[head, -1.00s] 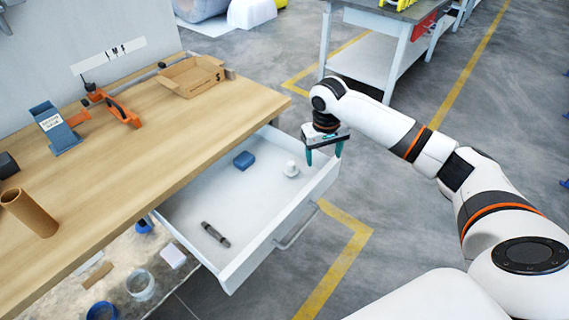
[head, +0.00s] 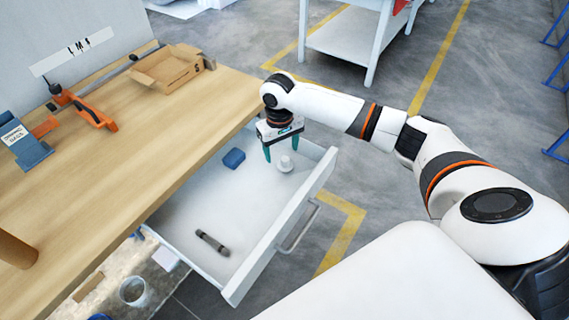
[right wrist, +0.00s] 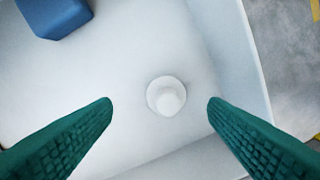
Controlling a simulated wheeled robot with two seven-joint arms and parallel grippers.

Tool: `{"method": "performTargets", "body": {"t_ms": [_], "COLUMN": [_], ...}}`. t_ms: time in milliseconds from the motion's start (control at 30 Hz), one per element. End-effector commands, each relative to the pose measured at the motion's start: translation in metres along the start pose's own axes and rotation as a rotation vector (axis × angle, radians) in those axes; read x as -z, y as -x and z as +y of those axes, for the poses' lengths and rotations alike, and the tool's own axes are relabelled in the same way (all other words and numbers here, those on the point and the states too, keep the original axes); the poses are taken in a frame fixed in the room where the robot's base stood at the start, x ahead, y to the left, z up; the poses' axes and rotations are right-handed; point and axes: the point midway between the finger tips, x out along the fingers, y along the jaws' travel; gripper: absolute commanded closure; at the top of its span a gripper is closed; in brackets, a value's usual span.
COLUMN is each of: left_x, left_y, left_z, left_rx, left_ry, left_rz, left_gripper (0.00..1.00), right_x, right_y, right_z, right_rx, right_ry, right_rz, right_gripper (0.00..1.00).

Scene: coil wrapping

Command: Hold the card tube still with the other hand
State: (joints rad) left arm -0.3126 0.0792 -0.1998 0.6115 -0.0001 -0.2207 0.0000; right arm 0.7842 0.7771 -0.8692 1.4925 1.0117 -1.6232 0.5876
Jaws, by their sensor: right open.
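The brown card tube (head: 16,250) stands on the wooden bench at the left edge of the head view, partly cut off by the frame. My right gripper (head: 283,150) is open and empty over the far part of the open drawer, well away from the tube. In the right wrist view its teal fingers (right wrist: 160,104) stand apart on either side of a small white round object (right wrist: 166,96) on the drawer floor. The fingers do not touch it. My left gripper is not in view.
The open white drawer (head: 262,205) also holds a blue block (head: 234,158) and a dark grey cylinder (head: 212,242). On the bench (head: 130,150) are an open cardboard box (head: 168,72), an orange tool (head: 90,110) and a blue stand (head: 27,150). The middle of the bench is clear.

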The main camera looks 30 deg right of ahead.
Motion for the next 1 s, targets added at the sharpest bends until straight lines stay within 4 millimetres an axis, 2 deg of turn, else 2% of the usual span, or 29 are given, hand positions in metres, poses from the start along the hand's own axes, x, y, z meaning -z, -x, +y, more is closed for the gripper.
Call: {"method": "performTargets", "body": {"t_ms": [333,633,667,933,1000], "left_x": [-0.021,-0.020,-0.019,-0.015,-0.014], "left_y": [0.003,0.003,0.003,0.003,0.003], "left_z": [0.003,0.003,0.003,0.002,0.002], "left_rx": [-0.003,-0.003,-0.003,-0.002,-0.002], "left_ry": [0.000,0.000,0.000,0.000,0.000], "left_rz": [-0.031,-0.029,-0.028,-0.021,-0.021], "left_gripper": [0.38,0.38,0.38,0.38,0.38], "right_x": [0.004,0.003,0.003,0.003,0.003], "right_y": [-0.045,-0.052,-0.052,-0.051,-0.051], "right_z": [-0.007,-0.007,-0.007,-0.007,-0.007], "right_rx": [0.001,0.001,0.001,0.001,0.001], "right_ry": [-0.001,0.000,0.000,-0.001,-0.001], "right_rz": [0.003,0.001,0.001,0.000,0.000], "right_gripper": [0.32,0.32,0.34,0.78,0.80]}}
